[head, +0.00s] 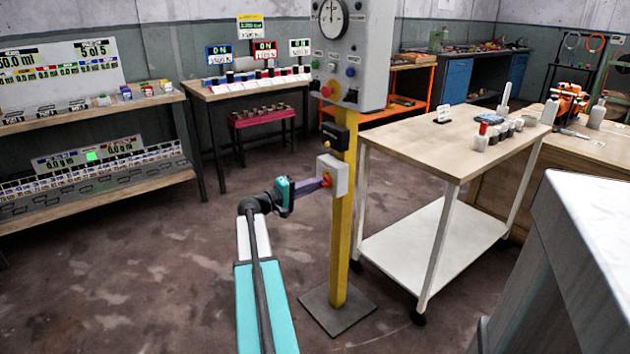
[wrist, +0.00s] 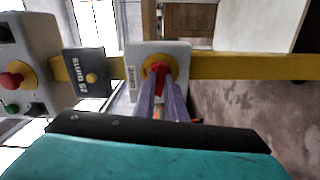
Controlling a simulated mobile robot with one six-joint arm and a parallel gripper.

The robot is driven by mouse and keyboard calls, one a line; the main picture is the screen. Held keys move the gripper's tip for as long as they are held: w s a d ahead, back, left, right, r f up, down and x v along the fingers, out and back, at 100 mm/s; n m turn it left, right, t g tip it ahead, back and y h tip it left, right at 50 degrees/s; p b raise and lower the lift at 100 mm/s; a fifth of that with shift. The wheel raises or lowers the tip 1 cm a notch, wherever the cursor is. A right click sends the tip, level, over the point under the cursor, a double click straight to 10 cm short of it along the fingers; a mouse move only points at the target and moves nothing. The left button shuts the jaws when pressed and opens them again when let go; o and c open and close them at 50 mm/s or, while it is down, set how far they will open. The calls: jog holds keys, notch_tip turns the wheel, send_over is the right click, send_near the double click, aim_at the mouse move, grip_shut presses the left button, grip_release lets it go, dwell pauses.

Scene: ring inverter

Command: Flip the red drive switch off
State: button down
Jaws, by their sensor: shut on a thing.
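The red drive switch (head: 327,180) sits on a light grey box (head: 338,172) on the yellow post. In the wrist view the red handle (wrist: 159,77) stands on a round yellow plate on the box (wrist: 133,62). My gripper (head: 322,181) reaches the switch from the left. Its two purple fingers (wrist: 160,92) are shut on the red handle, one on each side. The fingertips partly hide the handle, and the switch's exact angle is hard to tell.
The yellow post (head: 344,240) stands on a dark floor plate. Above the switch are a black box (head: 335,136) and a grey control panel (head: 350,50) with a gauge and buttons. A wooden-topped cart (head: 455,140) stands close on the right. Floor to the left is clear.

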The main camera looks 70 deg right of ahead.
jog(key=shift+a+n+p, duration=0.1)
jog(key=shift+n+p, duration=0.45)
jog(key=shift+n, duration=0.35)
jog(key=shift+f, duration=0.1)
jog(key=c, duration=1.8)
grip_release()
jog(key=p+v, duration=0.1)
jog(key=v, duration=1.2)
jog(key=shift+a, duration=0.35)
jog(key=shift+w, duration=0.15)
